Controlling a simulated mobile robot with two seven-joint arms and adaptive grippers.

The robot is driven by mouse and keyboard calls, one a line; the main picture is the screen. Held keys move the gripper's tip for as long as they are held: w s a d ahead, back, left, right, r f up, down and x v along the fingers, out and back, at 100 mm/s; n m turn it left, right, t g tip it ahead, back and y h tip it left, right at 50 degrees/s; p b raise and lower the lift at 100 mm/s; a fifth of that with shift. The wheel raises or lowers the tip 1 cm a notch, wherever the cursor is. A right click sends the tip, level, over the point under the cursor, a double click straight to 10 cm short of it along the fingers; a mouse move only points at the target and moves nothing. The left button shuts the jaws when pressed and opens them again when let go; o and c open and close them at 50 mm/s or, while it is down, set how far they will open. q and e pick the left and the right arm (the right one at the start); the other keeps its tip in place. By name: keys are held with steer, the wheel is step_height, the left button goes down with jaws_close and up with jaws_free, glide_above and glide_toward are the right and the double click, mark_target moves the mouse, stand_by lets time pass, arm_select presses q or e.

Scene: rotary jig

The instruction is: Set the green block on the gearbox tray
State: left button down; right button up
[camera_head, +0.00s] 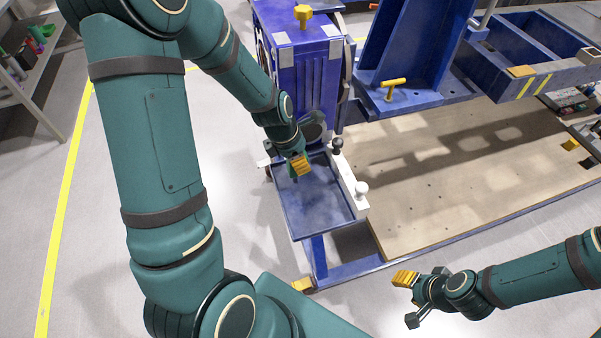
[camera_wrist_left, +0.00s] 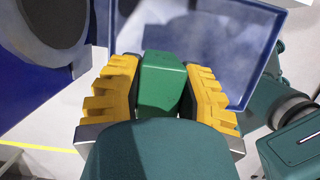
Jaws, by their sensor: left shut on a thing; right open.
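The green block (camera_wrist_left: 162,84) is between the yellow finger pads of my left gripper (camera_wrist_left: 160,95) in the left wrist view, and the gripper is shut on it. In the head view my left gripper (camera_head: 299,165) is over the far left part of the blue gearbox tray (camera_head: 322,205). The tray's floor also shows beyond the block in the left wrist view (camera_wrist_left: 221,45). Whether the block touches the tray is not clear. My right gripper (camera_head: 408,298) is open and empty at the lower right, apart from the tray.
A blue gearbox housing (camera_head: 303,85) stands behind the tray. A white bar with a white knob (camera_head: 361,188) and a dark knob (camera_head: 337,145) runs along the tray's right side. A wooden platform (camera_head: 440,180) lies to the right. The tray's floor looks bare.

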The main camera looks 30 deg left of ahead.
arm_select(q)
steer(key=shift+f+b, duration=0.55)
steer(key=shift+f, duration=1.4)
steer(key=shift+f, duration=0.15)
steer(key=c, duration=0.7)
jaws_free()
steer(key=shift+r, duration=0.4)
steer(key=p+v, duration=0.3)
steer(key=v, duration=0.8)
steer(key=shift+s+r+p, duration=0.15)
steer(key=shift+r+p, duration=0.1)
steer(key=shift+p, duration=0.1)
